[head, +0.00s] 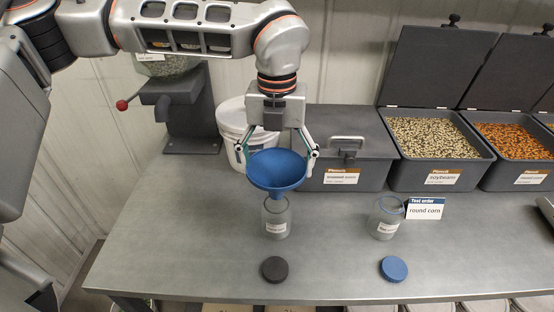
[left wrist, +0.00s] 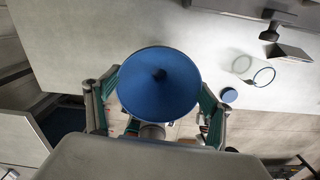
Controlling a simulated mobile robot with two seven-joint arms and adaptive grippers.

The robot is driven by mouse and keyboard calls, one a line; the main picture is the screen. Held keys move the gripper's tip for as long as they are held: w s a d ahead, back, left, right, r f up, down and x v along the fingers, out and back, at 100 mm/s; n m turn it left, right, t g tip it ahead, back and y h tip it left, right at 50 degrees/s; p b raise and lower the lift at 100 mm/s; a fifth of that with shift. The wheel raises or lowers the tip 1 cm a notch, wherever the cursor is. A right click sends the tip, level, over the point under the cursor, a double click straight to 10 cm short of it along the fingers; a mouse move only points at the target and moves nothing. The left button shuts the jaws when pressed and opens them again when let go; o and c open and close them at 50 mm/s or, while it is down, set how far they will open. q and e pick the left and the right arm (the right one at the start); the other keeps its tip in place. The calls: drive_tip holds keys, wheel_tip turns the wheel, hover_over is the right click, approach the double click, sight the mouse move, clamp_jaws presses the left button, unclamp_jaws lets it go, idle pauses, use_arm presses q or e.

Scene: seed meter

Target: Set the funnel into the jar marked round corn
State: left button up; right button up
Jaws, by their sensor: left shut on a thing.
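The blue funnel (head: 277,172) is held wide end up by my left gripper (head: 277,150), whose fingers close on its rim from both sides. In the left wrist view the funnel (left wrist: 160,80) sits between the green-padded fingers. Its spout overlaps the mouth of the left clear jar (head: 276,220) in the head view; I cannot tell whether it is inside or above it. The right clear jar (head: 385,218) stands open beside a card (head: 425,209) reading "round corn". That jar also shows in the left wrist view (left wrist: 252,70). My right gripper is not in view.
A dark lid (head: 274,269) and a blue lid (head: 394,268) lie in front of the jars. Behind stand a white bucket (head: 232,118), a closed grey bin (head: 340,150), a soybean bin (head: 436,137) and an orange-seed bin (head: 515,140). The table between the jars is clear.

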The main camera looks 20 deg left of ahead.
sight(277, 180)
use_arm(q)
drive_tip(key=shift+f+b, duration=1.4)
drive_tip(key=shift+f, duration=0.55)
drive_tip(key=shift+f, duration=0.1)
drive_tip(key=shift+f+b, duration=0.2)
drive_tip(key=shift+b, duration=0.1)
drive_tip(key=shift+f, duration=0.1)
idle(0.7)
drive_tip(key=o, duration=1.1)
drive_tip(key=shift+c, duration=0.2)
